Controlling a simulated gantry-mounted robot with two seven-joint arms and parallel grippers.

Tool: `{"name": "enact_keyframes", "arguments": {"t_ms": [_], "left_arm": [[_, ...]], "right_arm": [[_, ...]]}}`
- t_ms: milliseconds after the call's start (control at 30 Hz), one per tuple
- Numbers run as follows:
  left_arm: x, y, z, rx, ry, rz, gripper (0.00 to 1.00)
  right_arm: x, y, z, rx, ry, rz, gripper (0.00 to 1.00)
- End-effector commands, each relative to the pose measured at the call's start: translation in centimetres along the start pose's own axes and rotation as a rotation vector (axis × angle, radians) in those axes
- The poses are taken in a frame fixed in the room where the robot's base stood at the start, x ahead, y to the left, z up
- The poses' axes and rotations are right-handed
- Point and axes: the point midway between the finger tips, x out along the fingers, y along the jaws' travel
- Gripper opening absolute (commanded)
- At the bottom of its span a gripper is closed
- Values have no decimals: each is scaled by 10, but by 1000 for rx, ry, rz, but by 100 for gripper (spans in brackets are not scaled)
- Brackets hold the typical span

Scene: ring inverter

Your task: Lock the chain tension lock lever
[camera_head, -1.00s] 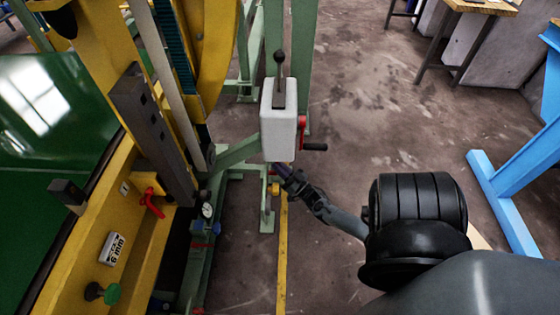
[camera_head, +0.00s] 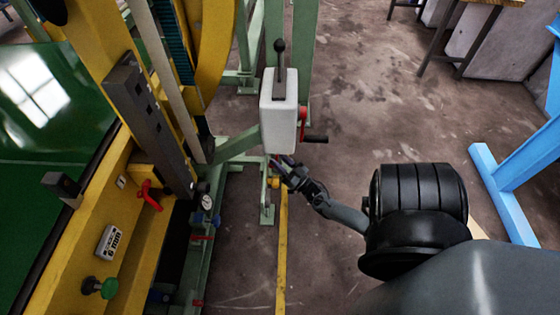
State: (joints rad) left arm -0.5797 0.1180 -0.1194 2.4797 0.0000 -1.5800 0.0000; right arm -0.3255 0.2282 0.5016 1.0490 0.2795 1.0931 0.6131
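A white box (camera_head: 279,120) stands on a green frame near the middle of the head view. A black-knobbed lever (camera_head: 280,60) points upward from its top. A red crank with a black handle (camera_head: 312,138) sticks out from its right side. A red lever (camera_head: 149,196) sits on the yellow machine at the left. I cannot tell for certain which one is the chain tension lock lever. My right gripper (camera_head: 279,165) is just below the white box in the picture. Its fingertips are small and dark, so its opening cannot be made out. My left gripper is not in view.
The yellow machine (camera_head: 130,235) with a green panel fills the left side. A round gauge (camera_head: 207,201) and a green knob (camera_head: 108,288) sit on or near it. A blue frame (camera_head: 500,195) stands at the right. Open floor (camera_head: 370,110) lies between.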

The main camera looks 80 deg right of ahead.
Motion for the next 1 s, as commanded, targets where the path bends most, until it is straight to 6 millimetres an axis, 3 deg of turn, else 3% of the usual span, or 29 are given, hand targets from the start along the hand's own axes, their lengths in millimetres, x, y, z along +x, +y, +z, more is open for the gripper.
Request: {"name": "enact_keyframes", "arguments": {"t_ms": [367,800,1000], "left_arm": [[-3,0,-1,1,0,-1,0],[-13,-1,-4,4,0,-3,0],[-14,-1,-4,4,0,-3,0]], "right_arm": [[-7,0,-1,1,1,-1,37],[-77,0,0,2,-2,2,37],[-100,0,0,-1,-1,1,37]]}}
